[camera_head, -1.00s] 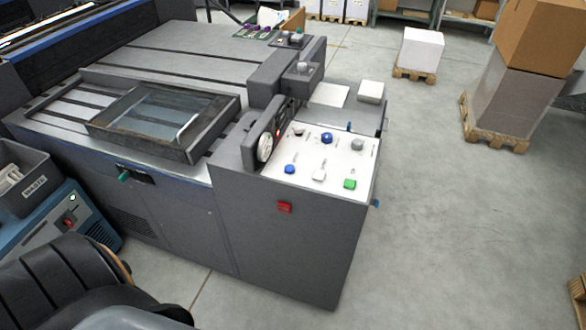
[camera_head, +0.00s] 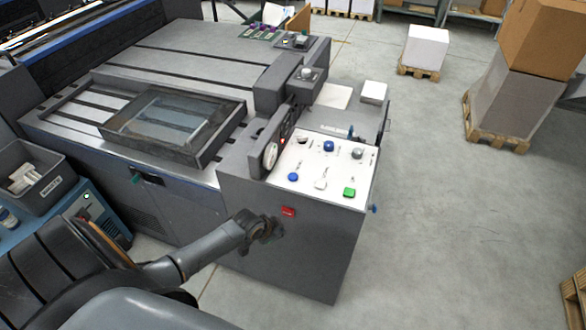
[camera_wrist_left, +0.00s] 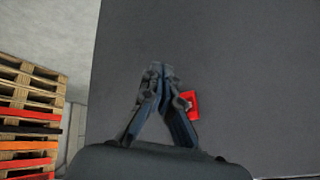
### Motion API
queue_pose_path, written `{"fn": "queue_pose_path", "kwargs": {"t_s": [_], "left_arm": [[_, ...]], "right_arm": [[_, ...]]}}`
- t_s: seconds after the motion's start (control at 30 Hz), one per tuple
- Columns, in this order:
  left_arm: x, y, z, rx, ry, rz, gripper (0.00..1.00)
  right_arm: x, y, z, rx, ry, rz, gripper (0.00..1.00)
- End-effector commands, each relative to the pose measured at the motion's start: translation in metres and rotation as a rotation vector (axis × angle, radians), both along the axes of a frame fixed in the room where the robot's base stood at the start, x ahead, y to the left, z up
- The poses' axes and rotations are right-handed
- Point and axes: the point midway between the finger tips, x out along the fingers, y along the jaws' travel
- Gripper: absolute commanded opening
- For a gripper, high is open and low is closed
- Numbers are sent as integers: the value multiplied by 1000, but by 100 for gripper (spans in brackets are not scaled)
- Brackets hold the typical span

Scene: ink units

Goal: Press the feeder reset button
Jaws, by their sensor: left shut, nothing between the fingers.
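A small red button (camera_head: 288,211) sits on the upper front face of the grey machine cabinet (camera_head: 300,260). My left gripper (camera_head: 270,229) is in front of that face, just left of and slightly below the red button in the head view. Its fingers are shut with nothing between them. In the left wrist view the red button (camera_wrist_left: 193,104) shows right beside the closed fingers (camera_wrist_left: 158,70), partly covered by one of them. I cannot tell if they touch the cabinet. No readable label names the feeder reset button. My right gripper is out of view.
The white control panel (camera_head: 326,166) on top carries several blue, white, grey and green knobs and buttons, including a green one (camera_head: 349,192). A framed tray (camera_head: 200,165) lies on the machine bed. The floor to the right (camera_head: 450,220) is clear; boxes on pallets stand beyond.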

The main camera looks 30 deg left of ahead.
Motion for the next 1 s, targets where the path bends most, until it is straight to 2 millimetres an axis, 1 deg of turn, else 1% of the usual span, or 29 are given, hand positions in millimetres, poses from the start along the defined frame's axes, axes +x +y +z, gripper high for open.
{"fn": "queue_pose_path", "kwargs": {"t_s": [0.03, 0.07, 0.1, 0.17, 0.2, 0.27, 0.3, 0.37, 0.4, 0.5, 0.63, 0.73, 1.0], "left_arm": [[18, -1, 40, 9, -33, -44, 0], [26, -3, 58, 12, -47, -68, 0], [35, -6, 80, 18, -65, -103, 0], [46, -11, 113, 26, -89, -155, 0], [52, -14, 134, 35, -104, -189, 0], [60, -19, 164, 45, -126, -239, 0], [65, -22, 182, 54, -140, -271, 0], [74, -19, 207, 74, -165, -312, 0], [83, -11, 219, 90, -183, -330, 0], [103, 12, 234, 119, -221, -338, 0], [118, 31, 248, 142, -257, -339, 0], [121, 36, 252, 146, -266, -339, 0], [122, 37, 252, 147, -268, -338, 0]], "right_arm": [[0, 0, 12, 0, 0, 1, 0], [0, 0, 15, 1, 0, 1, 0], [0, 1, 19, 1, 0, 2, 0], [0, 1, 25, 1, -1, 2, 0], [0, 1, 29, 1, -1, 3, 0], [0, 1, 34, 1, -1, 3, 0], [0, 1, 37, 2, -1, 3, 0], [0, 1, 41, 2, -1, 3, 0], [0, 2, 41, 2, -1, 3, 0], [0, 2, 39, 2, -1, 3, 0], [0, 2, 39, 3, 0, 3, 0], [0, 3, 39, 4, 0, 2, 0], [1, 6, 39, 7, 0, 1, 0]]}}
